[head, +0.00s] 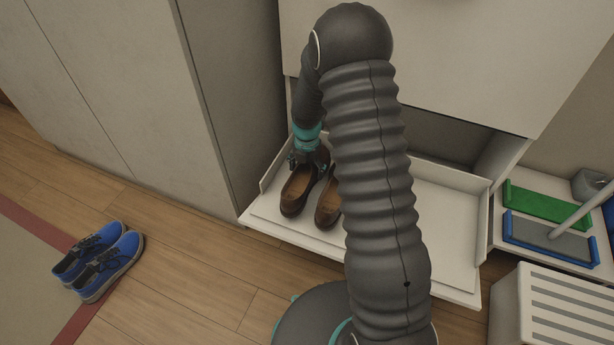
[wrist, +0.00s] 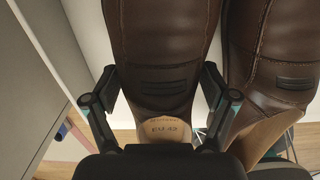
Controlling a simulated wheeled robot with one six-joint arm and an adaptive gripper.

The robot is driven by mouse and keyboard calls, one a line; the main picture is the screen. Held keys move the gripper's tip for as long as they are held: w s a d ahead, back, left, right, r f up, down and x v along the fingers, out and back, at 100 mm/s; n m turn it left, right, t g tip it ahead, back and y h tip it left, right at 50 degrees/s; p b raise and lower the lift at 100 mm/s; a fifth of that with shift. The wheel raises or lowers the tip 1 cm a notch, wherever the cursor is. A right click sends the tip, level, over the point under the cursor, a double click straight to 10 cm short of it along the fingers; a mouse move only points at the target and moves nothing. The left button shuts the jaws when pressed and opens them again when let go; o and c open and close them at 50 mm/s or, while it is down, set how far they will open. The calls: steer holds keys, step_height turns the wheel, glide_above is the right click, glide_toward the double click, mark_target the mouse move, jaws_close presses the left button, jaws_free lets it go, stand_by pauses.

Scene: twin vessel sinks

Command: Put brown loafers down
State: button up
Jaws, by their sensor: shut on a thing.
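In the head view my arm partly hides the right loafer.
A grey cabinet (head: 150,100) is left of the tray. The tray's right part looks bare.

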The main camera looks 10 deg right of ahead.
mark_target(307, 177)
steer(key=shift+f, duration=1.65)
steer(key=o, duration=1.6)
steer(key=shift+o, duration=0.2)
